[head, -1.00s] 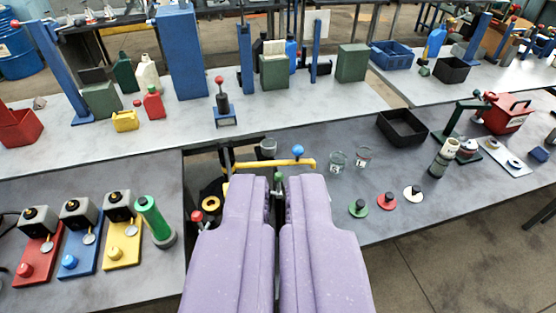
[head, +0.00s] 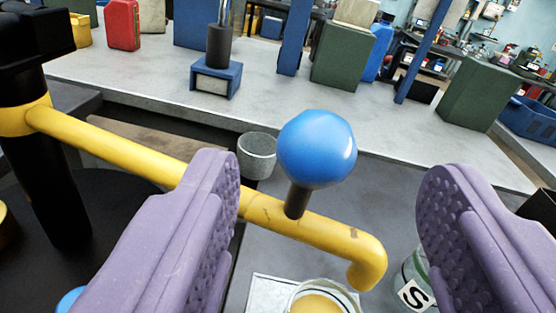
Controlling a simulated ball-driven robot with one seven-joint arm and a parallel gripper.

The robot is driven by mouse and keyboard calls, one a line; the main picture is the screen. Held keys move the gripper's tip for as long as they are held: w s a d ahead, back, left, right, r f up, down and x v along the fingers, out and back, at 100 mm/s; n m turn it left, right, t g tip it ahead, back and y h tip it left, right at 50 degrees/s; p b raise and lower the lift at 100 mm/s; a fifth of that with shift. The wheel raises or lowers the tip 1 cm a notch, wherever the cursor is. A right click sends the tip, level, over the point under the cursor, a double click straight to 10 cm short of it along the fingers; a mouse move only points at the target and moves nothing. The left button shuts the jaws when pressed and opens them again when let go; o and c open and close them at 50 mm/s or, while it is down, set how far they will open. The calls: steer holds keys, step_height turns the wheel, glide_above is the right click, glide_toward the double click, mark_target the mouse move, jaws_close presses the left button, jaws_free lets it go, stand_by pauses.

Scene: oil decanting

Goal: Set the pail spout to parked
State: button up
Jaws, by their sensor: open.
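The yellow pail spout (head: 125,150) runs from a black post (head: 45,180) at the left to a down-bent end at the right. A blue ball knob (head: 316,149) stands on a short dark stem on top of the spout. My gripper (head: 335,200) is open, with its purple padded fingers spread to the left and right of the knob. The left finger covers part of the spout. I cannot tell whether it touches. The spout's end is above or near a jar (head: 322,300) with yellow contents at the bottom edge.
A glass jar marked S (head: 412,285) is partly behind my right finger. A grey cup (head: 257,155) is behind the spout. A blue stand (head: 215,80) and green canisters (head: 350,55) are on the bench behind.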

mark_target(318, 123)
steer(key=shift+y, duration=0.3)
steer(key=w, duration=0.2)
steer(key=w+f+b, duration=0.1)
steer(key=w, duration=0.1)
steer(key=w+b, duration=0.1)
steer(key=w, duration=0.2)
steer(key=shift+a+f, duration=0.15)
steer(key=shift+a, duration=0.1)
steer(key=shift+w, duration=0.6)
jaws_close()
steer(key=shift+r, duration=0.2)
